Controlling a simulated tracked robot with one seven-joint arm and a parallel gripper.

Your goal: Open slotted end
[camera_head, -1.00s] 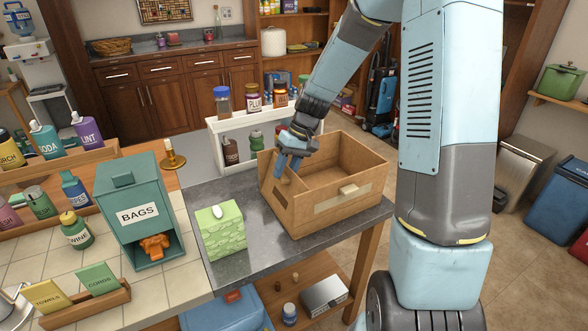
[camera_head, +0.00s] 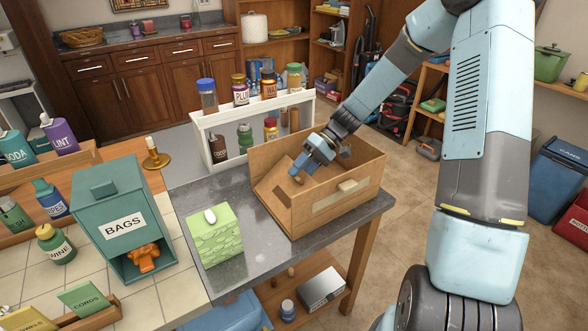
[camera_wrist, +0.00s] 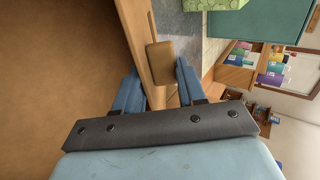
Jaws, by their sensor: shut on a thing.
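The open-topped wooden box (camera_head: 330,201) stands on the grey table. Its left end panel (camera_head: 273,190) leans inward, its top tipped toward the box's middle, leaving that end lower. My gripper (camera_head: 297,173) reaches into the box from above at this panel. In the wrist view, my two blue fingers (camera_wrist: 160,88) are on either side of a small brown block (camera_wrist: 159,62) at the panel's edge (camera_wrist: 143,50). The gripper is shut on this block. The panel's slot cannot be made out, and the fingertips are partly hidden in the head view.
A green tissue box (camera_head: 215,237) stands left of the wooden box on the grey table (camera_head: 200,196). A teal BAGS dispenser (camera_head: 122,220) stands farther left. A white rack (camera_head: 205,135) with bottles is behind. The table's right edge lies close to the box.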

